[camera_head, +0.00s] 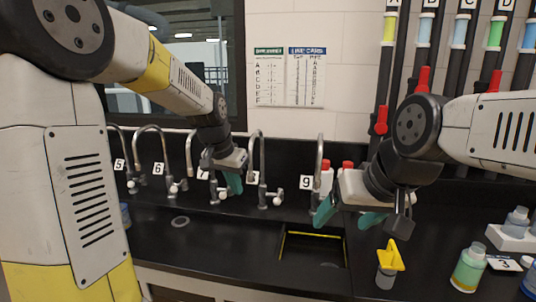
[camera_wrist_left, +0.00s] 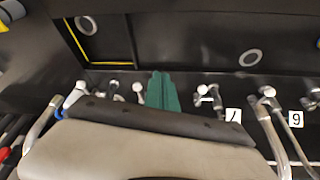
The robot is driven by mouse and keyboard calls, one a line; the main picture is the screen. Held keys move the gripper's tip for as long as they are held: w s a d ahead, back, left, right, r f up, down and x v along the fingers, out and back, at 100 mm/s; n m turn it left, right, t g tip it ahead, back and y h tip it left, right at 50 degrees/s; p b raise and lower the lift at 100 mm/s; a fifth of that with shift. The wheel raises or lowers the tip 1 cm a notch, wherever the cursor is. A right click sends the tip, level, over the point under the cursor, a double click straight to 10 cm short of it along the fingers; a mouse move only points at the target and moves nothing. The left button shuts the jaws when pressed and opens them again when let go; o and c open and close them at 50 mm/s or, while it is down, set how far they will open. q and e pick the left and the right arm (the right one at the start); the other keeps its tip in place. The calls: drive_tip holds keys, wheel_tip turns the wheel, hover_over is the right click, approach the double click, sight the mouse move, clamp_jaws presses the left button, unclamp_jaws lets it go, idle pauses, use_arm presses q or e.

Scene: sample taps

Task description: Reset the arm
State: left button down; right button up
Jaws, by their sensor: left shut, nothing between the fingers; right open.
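My left gripper (camera_head: 235,183) hangs in front of the row of taps, near the tap behind the 7 label. Its teal fingers are shut together with nothing between them; they also show in the left wrist view (camera_wrist_left: 163,92), pointing toward the black counter. My right gripper (camera_head: 345,216) is at the right, above the counter near the sink opening. Its teal fingers are spread apart and empty.
Several taps, such as the one by label 6 (camera_head: 165,165), line the back of the black counter (camera_head: 215,255). A sink (camera_head: 315,250) is open at centre. A yellow-topped cup (camera_head: 388,265) and a green-labelled bottle (camera_head: 468,268) stand at the right. A chart (camera_head: 290,77) hangs behind.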

use_arm(q)
drive_tip(key=s+a+r+n+t, duration=0.1)
drive_tip(key=s+a+r+n, duration=0.1)
drive_tip(key=s, duration=0.9)
drive_tip(key=s+a+r+n+t, duration=0.1)
drive_tip(key=s+a+r+n, duration=0.1)
drive_tip(key=s, duration=1)
drive_tip(key=shift+s+a+r+n, duration=0.15)
drive_tip(key=shift+a+r+n, duration=0.15)
drive_tip(key=shift+a+r, duration=0.35)
